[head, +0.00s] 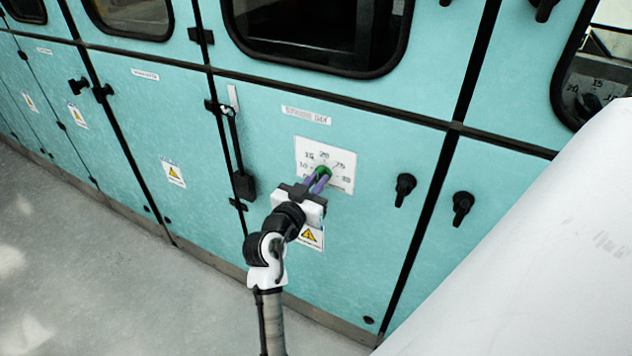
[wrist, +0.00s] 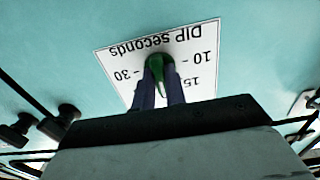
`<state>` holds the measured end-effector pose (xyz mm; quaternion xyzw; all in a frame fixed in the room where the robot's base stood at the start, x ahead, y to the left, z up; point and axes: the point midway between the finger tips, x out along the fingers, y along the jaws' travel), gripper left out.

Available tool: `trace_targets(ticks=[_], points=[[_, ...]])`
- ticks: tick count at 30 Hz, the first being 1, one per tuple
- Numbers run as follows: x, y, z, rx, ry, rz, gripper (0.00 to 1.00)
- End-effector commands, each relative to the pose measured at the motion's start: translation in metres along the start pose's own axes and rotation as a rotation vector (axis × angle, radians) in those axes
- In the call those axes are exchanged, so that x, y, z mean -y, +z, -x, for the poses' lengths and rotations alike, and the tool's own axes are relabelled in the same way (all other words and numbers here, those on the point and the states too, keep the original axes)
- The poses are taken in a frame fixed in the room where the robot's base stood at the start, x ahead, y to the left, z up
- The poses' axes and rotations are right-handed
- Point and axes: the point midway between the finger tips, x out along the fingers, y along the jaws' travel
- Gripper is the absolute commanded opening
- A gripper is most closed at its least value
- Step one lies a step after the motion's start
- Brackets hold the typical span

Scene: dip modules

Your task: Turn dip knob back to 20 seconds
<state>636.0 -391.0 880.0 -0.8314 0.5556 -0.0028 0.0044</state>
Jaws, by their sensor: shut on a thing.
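The dip knob is green and shows in the head view (head: 324,171) in the middle of its white dial plate (head: 343,183). The plate is on a turquoise cabinet panel and carries numbers from 10 to 30. My gripper (head: 318,182) reaches up to the knob from below, its purple fingers shut on it. In the wrist view the knob (wrist: 156,68) shows between the two fingers (wrist: 160,84). There the plate (wrist: 203,49) appears upside down, with "DIP seconds", 10, 15 and 30 readable. The 20 mark is hidden there, and I cannot tell the exact setting.
Black latch handles (head: 404,188) and (head: 462,207) stick out right of the dial. A black latch (head: 243,185) sits left of it. A yellow warning label (head: 310,236) is below the plate. Open grey floor (head: 90,270) lies at the left.

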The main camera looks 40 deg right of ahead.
Motion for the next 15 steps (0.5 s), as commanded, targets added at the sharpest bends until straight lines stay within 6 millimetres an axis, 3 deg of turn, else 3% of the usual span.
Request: trace_targets(ticks=[13,14,15], points=[[0.0,0.0003,0.0,0.0,0.0,0.012,0.0],[0.0,0.0003,0.0,0.0,0.0,0.012,0.15],[0.0,0.0003,0.0,0.0,0.0,0.012,0.2]])
